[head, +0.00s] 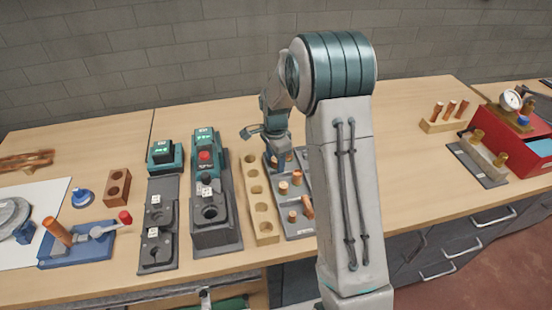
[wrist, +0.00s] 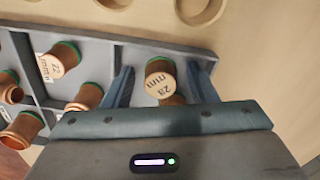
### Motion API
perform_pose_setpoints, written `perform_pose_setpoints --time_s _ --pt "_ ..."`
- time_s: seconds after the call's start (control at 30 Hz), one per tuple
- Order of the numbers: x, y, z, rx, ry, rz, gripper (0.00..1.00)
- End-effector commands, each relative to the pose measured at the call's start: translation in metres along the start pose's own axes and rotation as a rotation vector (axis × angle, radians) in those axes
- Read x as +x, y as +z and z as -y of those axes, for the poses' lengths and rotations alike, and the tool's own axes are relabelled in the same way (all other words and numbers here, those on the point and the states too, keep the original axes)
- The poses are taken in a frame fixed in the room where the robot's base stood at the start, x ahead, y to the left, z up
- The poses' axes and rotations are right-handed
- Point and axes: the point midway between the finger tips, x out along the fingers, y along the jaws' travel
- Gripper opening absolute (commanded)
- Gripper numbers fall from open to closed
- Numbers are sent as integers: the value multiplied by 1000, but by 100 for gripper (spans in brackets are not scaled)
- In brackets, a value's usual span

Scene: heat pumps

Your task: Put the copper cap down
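The copper cap (wrist: 160,82), marked 28 mm with a green ring at its edge, shows in the wrist view in a compartment of the grey divided tray (wrist: 145,52). My gripper (wrist: 161,70) has one finger on each side of the cap, with a visible gap at both sides, so it is open around it. Whether the cap's base rests on the tray floor is hidden. In the head view my gripper (head: 270,133) is over the back of the grey tray (head: 297,232), and my arm covers the tray's right side.
Other copper fittings (wrist: 64,57) stand in neighbouring compartments, left of my gripper. A wooden block with round holes (head: 263,227) lies left of the tray. Grey machines (head: 214,228) stand further left.

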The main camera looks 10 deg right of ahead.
Motion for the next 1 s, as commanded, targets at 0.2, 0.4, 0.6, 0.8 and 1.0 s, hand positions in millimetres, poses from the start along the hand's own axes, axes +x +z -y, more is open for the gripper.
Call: perform_pose_setpoints --time_s 0.2,0.4,0.6,0.8,1.0 --pt "0 0 0 0 0 0 51" --pt "-14 0 1 0 -4 -2 51" --pt "-56 -1 1 1 -6 -2 51" --pt "-97 0 0 -1 -5 -2 51" --pt "-120 0 0 -1 -2 -1 51"
